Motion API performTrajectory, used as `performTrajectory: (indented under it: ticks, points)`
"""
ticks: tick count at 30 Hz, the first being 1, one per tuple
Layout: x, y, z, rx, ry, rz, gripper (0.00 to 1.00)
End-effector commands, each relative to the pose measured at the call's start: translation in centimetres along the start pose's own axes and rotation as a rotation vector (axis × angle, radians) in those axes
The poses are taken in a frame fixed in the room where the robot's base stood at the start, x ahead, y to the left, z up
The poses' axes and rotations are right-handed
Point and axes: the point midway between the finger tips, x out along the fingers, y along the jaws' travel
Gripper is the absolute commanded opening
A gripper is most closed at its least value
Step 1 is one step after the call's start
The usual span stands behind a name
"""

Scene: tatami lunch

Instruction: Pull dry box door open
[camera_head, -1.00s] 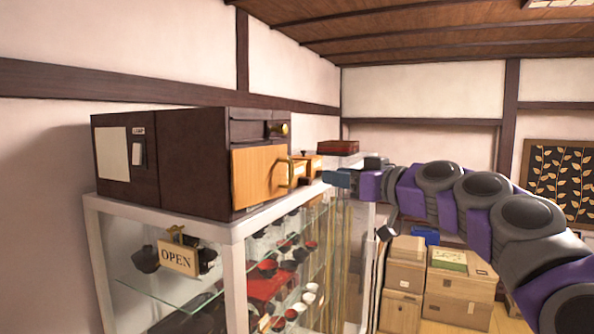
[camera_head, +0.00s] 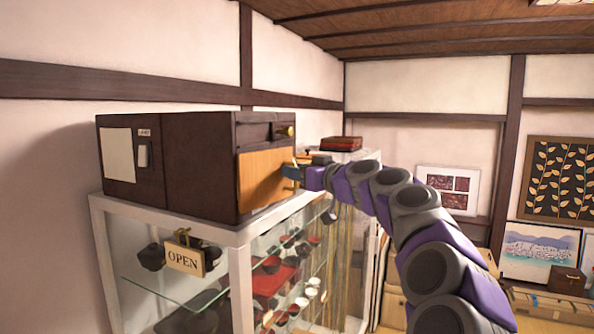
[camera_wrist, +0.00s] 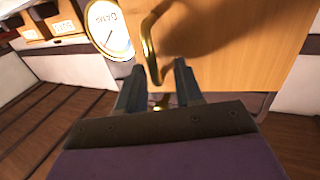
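The dry box (camera_head: 190,165) is a dark brown cabinet on top of a glass display case. Its door (camera_head: 262,178) is a light wood panel on the front and looks closed. A curved brass handle (camera_wrist: 151,45) stands out from the door in the wrist view. My gripper (camera_wrist: 157,78) is open, with its two dark fingers apart and the lower end of the handle between or just beyond them. In the head view my gripper (camera_head: 290,172) is at the door's right side, covering most of the handle. Contact with the handle cannot be told.
The glass case (camera_head: 240,237) holds several bowls and has an OPEN sign (camera_head: 183,258). A brass knob (camera_head: 290,131) sits above the door. A round dial (camera_wrist: 110,28) is beside the handle. A dark red box (camera_head: 341,144) stands behind my gripper.

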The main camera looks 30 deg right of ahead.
Motion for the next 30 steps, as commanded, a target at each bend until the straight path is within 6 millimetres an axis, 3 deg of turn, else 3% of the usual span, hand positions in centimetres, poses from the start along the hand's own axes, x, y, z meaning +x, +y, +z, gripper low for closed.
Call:
performTrajectory:
  ticks: [8,20,30]
  points:
    - [0.15,0.04,0.06,0.001,0.000,0.000,0.36]
    - [0.22,0.05,0.10,0.001,-0.001,0.001,0.00]
    - [0.16,0.08,0.06,0.002,0.000,0.001,0.00]
